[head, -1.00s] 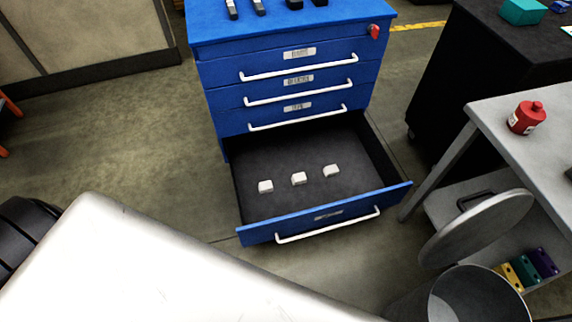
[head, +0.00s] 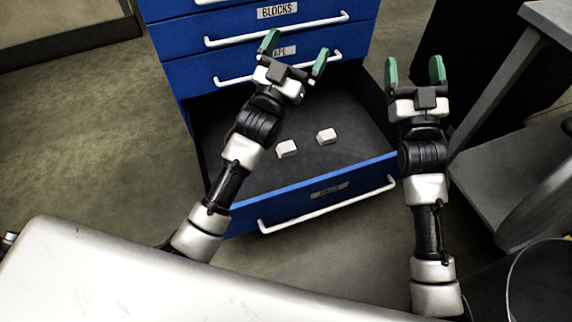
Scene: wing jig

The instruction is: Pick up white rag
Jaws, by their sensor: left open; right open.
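Two small white folded pieces, which look like the white rags, lie on the dark floor of the open bottom drawer (head: 330,189). The left one (head: 287,149) is just right of my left arm, and the right one (head: 326,136) lies between my two arms. A third is not visible; my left arm covers part of the drawer. My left gripper (head: 295,52) is open and empty, in front of the cabinet's upper drawers in the picture, beyond the rags. My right gripper (head: 414,70) is open and empty, right of the drawer.
The blue cabinet (head: 180,65) has closed drawers with white handles above the open one. A grey table (head: 500,90) stands at the right, with a round lid (head: 540,205) and a bin (head: 545,285) below. Concrete floor is clear at the left.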

